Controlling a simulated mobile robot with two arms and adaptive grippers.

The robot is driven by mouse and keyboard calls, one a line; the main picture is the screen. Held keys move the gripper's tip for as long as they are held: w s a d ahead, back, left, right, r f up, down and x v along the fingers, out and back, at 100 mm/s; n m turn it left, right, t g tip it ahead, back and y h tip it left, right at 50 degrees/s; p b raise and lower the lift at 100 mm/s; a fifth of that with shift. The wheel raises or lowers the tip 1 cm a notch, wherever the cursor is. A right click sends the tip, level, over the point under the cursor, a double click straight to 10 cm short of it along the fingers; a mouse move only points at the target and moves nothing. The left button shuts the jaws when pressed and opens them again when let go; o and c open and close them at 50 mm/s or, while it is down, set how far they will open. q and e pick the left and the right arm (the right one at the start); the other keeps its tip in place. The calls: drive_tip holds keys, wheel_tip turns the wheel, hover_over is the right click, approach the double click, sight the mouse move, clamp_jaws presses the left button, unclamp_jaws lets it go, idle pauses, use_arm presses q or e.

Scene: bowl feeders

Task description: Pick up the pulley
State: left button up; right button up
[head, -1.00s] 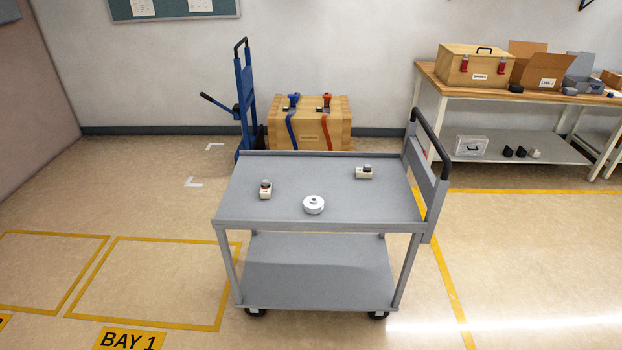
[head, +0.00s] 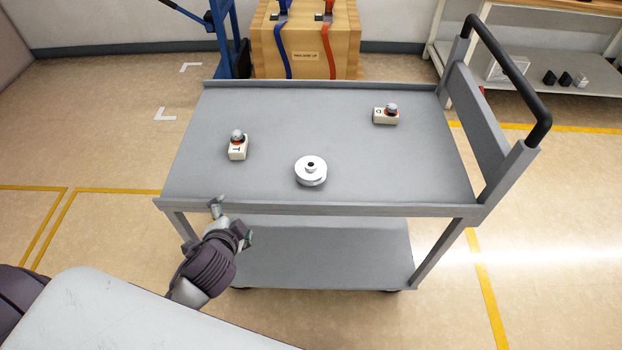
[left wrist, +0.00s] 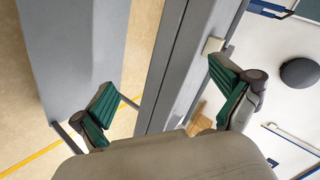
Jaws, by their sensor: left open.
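The pulley (head: 311,171) is a white, round, grooved disc with a raised hub and a dark bore. It lies flat on the cart's grey top shelf (head: 270,110), close to the front edge and near the middle. My left gripper (head: 232,218) is at the cart's front edge, left of the pulley and apart from it. In the left wrist view my left gripper (left wrist: 165,95) has its green-padded fingers wide apart with nothing held. The cart's grey frame (left wrist: 172,70) runs behind the fingers there. The pulley cannot be made out in the left wrist view. My right gripper is not in view.
A small white block with a grey knob (head: 238,146) stands left of the pulley, and a similar one (head: 386,114) stands back right. The cart's black handle (head: 510,75) rises at the right. A wooden crate (head: 305,45) and blue hand truck (head: 228,40) are behind.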

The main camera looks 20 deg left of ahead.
sight(304, 171)
use_arm(q)
drive_tip(key=w+d+r+m+t+h, duration=0.2)
drive_tip(key=w+r+m+t+h, duration=0.15)
drive_tip(key=r+m, duration=0.45)
drive_tip(key=w+d+r+m+t+h, duration=0.25)
drive_tip(key=w+r+m+t, duration=0.2)
drive_tip(key=r+m, duration=0.35)
wheel_tip(304, 171, down, 9)
drive_tip(key=m+g+h, duration=0.2)
drive_tip(key=m, duration=0.4)
drive_tip(key=m+g+h, duration=0.2)
drive_tip(key=m+g, duration=0.1)
drive_tip(key=m, duration=0.4)
drive_tip(key=m+g+h, duration=0.2)
drive_tip(key=m+g, duration=0.1)
drive_tip(key=m, duration=0.3)
drive_tip(key=shift+w+d+r+m+b, duration=0.1)
drive_tip(key=shift+w+r+m+b, duration=0.05)
drive_tip(key=shift+m+b, duration=0.2)
drive_tip(key=x, duration=0.7)
drive_tip(key=shift+d, duration=0.1)
drive_tip(key=shift+s+f+x, duration=0.1)
drive_tip(key=shift+f+x, duration=0.1)
drive_tip(key=shift+x, duration=0.85)
drive_tip(key=shift+s+f+x, duration=0.1)
drive_tip(key=shift+f+x, duration=0.1)
drive_tip(key=shift+x, duration=0.85)
drive_tip(key=shift+s+f+x, duration=0.1)
drive_tip(key=shift+f+x, duration=0.1)
drive_tip(key=shift+x, duration=0.85)
